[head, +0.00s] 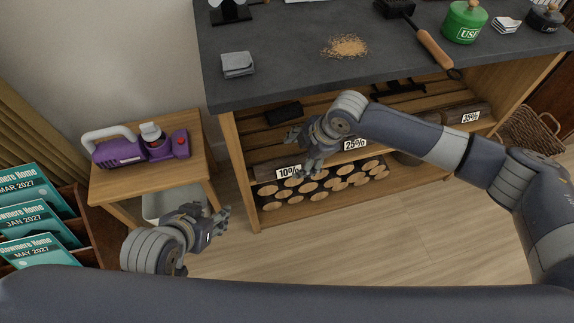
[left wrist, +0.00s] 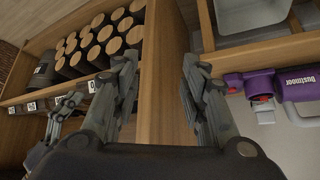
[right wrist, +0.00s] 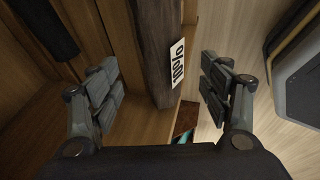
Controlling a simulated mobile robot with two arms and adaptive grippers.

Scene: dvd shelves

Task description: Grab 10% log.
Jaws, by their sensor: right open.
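The 10% log is a dark wooden log on the middle shelf of the cabinet. Its end (head: 263,171) and white "10%" label (head: 289,171) show in the head view. In the right wrist view the log (right wrist: 152,45) runs upright between the fingers. Its label (right wrist: 177,58) faces right. My right gripper (head: 301,148) is open around the log's line; gaps show on both sides, and I see no contact. It also frames the log in the right wrist view (right wrist: 160,85). My left gripper (head: 225,222) is open and empty, low by the side table; its fingers spread in the left wrist view (left wrist: 158,85).
Logs labelled 25% (head: 354,144) and 35% (head: 470,117) lie farther right on the shelf. Several cut log ends (head: 330,183) fill the lower shelf. A dark countertop (head: 290,85) overhangs the shelves. A side table (head: 110,185) holds a purple tool (head: 115,152). Floor in front is clear.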

